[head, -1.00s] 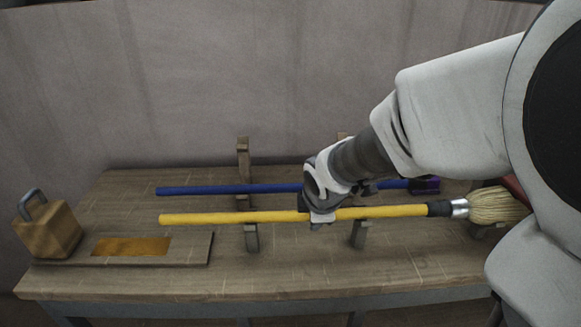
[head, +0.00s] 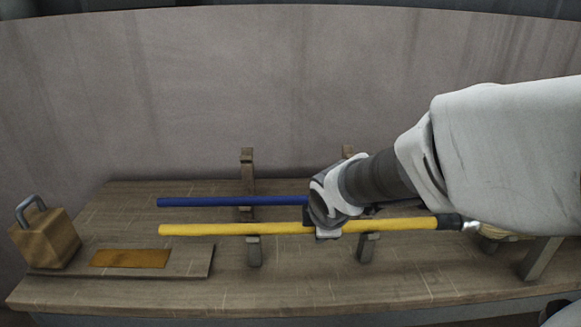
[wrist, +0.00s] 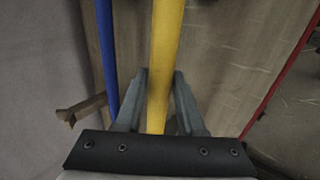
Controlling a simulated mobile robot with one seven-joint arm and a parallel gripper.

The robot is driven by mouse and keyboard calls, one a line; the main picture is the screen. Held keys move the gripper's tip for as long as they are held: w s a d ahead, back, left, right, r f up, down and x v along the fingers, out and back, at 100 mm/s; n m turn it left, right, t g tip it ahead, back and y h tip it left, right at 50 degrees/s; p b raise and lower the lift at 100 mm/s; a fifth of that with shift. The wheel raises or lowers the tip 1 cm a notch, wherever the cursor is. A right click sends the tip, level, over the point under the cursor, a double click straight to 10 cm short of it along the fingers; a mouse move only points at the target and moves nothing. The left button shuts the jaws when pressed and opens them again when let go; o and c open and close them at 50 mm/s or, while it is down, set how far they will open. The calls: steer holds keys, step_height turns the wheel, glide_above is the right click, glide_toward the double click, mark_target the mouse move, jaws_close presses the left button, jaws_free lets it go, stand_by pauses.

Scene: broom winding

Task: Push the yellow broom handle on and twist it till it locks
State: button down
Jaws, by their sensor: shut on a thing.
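The yellow broom handle (head: 215,229) lies level across wooden supports above the bench, running left to right. My gripper (head: 325,231) is shut on it right of its middle; in the wrist view the two fingers flank the yellow handle (wrist: 165,50). At the handle's right end is a dark collar (head: 449,221), followed by a silver ferrule (head: 469,225). The handle's end meets the collar, but I cannot tell how deep it sits or whether it is locked. The straw broom head (head: 498,233) is mostly hidden by my arm.
A blue handle (head: 230,202) lies parallel behind the yellow one, close to my gripper; its right part is hidden. Wooden supports (head: 254,250) stand under the handles. A wooden block with a metal loop (head: 45,238) and a board with an orange patch (head: 130,259) are at left.

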steer(key=shift+d+t+b, duration=0.2)
steer(key=shift+t+b, duration=0.2)
steer(key=shift+b, duration=1.45)
steer(key=c, duration=0.5)
jaws_free()
steer(key=o, duration=0.5)
steer(key=shift+a, duration=0.1)
steer(key=p+v, duration=0.7)
steer(key=v, duration=0.3)
